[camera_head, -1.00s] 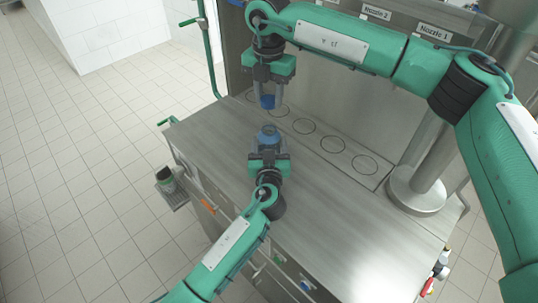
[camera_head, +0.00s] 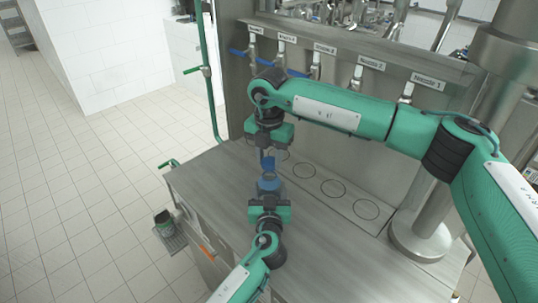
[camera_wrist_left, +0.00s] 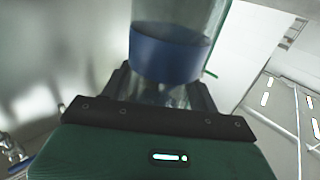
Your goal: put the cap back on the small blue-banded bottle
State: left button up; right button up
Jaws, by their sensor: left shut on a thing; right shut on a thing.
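The small blue-banded bottle (camera_head: 268,183) is held upright over the counter by my left gripper (camera_head: 268,197), which is shut on it. In the left wrist view the bottle's blue band (camera_wrist_left: 165,55) and clear wall rise between the dark fingers; its top is out of that view. My right gripper (camera_head: 268,151) is shut on the blue cap (camera_head: 268,163), directly above the bottle. The cap looks very close to the bottle's mouth; I cannot tell whether they touch.
The metal counter (camera_head: 325,235) is clear around the grippers. Ring marks (camera_head: 333,188) lie along its back under a row of labelled nozzles (camera_head: 357,77). A thick steel column (camera_head: 420,215) stands at the right. A dark cup (camera_head: 163,218) sits on a side shelf at the left.

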jog(key=shift+f, duration=0.85)
jog(key=shift+f, duration=0.55)
pick_arm(q)
grip_shut()
pick_arm(e)
jog(key=m, duration=0.4)
pick_arm(q)
jog(key=shift+f, duration=0.1)
pick_arm(e)
jog(key=m, duration=0.4)
jog(key=shift+w, duration=0.1)
jog(key=m, duration=0.8)
jog(key=shift+m, duration=0.4)
